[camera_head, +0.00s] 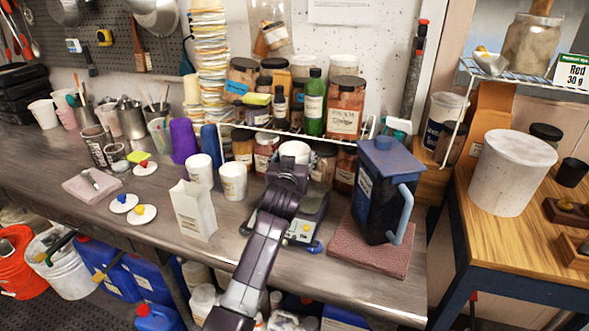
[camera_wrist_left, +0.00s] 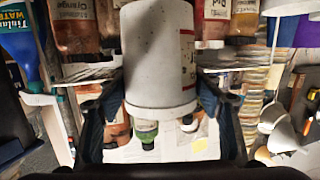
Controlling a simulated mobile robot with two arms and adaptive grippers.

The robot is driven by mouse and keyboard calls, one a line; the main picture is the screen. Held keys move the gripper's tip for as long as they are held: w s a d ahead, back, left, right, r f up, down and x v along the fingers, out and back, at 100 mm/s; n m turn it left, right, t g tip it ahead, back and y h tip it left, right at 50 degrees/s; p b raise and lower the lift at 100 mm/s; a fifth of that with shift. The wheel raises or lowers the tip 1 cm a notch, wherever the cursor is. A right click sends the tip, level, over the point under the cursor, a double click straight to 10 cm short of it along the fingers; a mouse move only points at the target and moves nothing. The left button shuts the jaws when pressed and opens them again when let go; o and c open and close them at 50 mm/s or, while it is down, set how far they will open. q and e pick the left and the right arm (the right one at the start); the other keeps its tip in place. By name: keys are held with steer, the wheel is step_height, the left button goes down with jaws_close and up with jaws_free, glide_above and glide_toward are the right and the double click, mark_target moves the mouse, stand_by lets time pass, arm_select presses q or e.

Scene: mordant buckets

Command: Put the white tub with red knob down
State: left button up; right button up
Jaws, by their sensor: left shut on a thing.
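My left gripper (camera_head: 291,168) is shut on a white tub (camera_head: 295,149), near the digital scale (camera_head: 305,222) at the back of the metal bench. In the left wrist view the tub (camera_wrist_left: 160,55) fills the space between the fingers of the left gripper (camera_wrist_left: 161,98), inverted in the picture, with red-edged label print at its side. No knob shows on the held tub. A white lid with a red knob (camera_head: 145,167) lies at the left of the bench. Whether the tub touches anything below is hidden by my arm. My right gripper is not in view.
Two more white tubs (camera_head: 200,171) (camera_head: 233,183) and a white paper bag (camera_head: 194,210) stand left of my arm. A dark jug (camera_head: 378,190) stands on a reddish mat (camera_head: 370,250) at right. Jars crowd the wire rack behind.

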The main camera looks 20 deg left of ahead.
arm_select(q)
step_height(320, 180, down, 4)
steer(key=shift+f, duration=0.1)
steer(key=shift+f, duration=0.15)
steer(key=o, duration=1.2)
steer(key=shift+o, duration=0.2)
steer(key=shift+r, duration=0.25)
steer(key=shift+s+f, duration=0.1)
steer(key=shift+s, duration=0.2)
steer(key=b+v, duration=0.1)
steer(key=v, duration=1)
steer(key=shift+s, duration=0.3)
